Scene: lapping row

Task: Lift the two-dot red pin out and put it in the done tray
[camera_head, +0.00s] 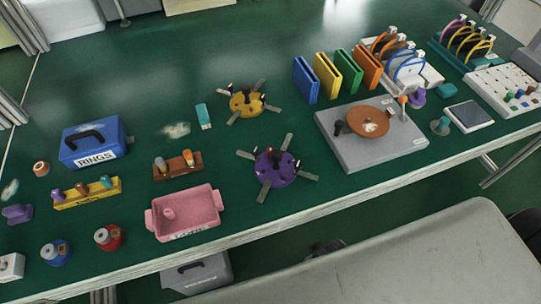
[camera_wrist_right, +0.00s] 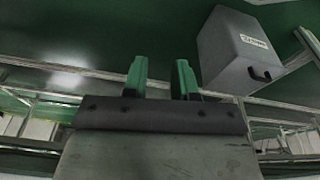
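No pin shows readable dots in the head view, so I cannot tell which is the two-dot red pin. Small coloured pins, one reddish (camera_head: 520,94), stand in a white peg board (camera_head: 489,86) at the far right. A brown rack (camera_head: 178,171) and a yellow rack (camera_head: 87,194) hold other pins upright. A pink tray (camera_head: 200,217) at the front has a pink pin-like piece (camera_head: 169,213) in it; its label is too small to read, so I cannot confirm the done tray. My right gripper (camera_wrist_right: 162,74) is open and empty. My left gripper is out of view.
A blue RINGS box (camera_head: 88,145), red pot (camera_head: 109,237) and blue pot (camera_head: 56,252) stand at left. A grey machine with a brown disc (camera_head: 370,121) is right of centre. A grey bin is below the table; it also shows in the right wrist view (camera_wrist_right: 225,55).

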